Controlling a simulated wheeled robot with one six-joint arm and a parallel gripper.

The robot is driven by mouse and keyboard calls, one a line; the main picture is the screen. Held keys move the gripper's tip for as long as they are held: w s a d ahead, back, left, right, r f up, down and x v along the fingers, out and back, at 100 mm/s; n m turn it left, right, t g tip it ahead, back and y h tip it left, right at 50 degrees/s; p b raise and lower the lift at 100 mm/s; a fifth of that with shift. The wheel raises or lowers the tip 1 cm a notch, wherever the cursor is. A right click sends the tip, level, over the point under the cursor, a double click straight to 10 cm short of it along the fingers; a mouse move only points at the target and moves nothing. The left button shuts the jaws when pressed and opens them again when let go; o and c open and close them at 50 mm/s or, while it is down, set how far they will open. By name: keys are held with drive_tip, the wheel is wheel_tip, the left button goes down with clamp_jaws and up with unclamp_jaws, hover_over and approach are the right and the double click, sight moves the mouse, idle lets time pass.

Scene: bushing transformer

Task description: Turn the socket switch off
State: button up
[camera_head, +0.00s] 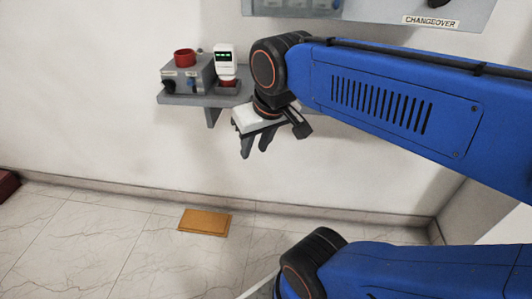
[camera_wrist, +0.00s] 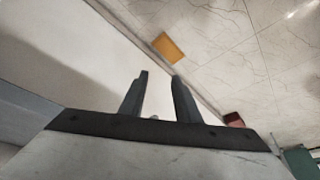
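A grey box (camera_head: 187,77) stands on the grey wall shelf (camera_head: 190,100) in the head view. It has a red round part (camera_head: 184,58) on top and dark knobs on its front, one at the left (camera_head: 169,86) and one at the right (camera_head: 208,75). Which part is the socket switch, and its setting, I cannot tell. My gripper (camera_head: 255,151) is to the right of the box and lower in the picture, fingers pointing down. In the wrist view my gripper (camera_wrist: 160,78) shows two fingers apart with nothing between them. The box does not show there.
A white device (camera_head: 224,62) with a green display stands at the shelf's right end. A grey panel (camera_head: 350,8) labelled CHANGEOVER is on the wall above. An orange-brown board (camera_head: 204,222) lies on the marble floor, also in the wrist view (camera_wrist: 168,48). Floor around it is clear.

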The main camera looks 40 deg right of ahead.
drive_tip(key=shift+s+d+f, duration=0.5)
drive_tip(key=shift+s+f, duration=0.3)
drive_tip(key=shift+s, duration=0.05)
